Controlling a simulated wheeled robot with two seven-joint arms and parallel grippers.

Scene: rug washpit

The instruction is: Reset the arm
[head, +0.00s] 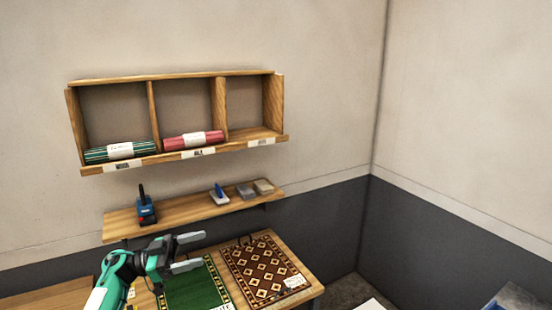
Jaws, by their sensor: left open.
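My left gripper (190,252) comes in from the lower left in the head view. Its two grey fingers are apart with nothing between them, pointing right. It shows in front of the table's back edge, above the green rug in the picture. My left arm is green and white. My right gripper is not in view.
A wooden table (308,284) holds a green rug (195,288) and a brown patterned rug (262,268). Above, a shelf (180,216) carries a blue tool (146,211) and small blocks. A cubby rack (152,112) holds a green roll (120,151) and a red roll (193,140); its right compartment is empty.

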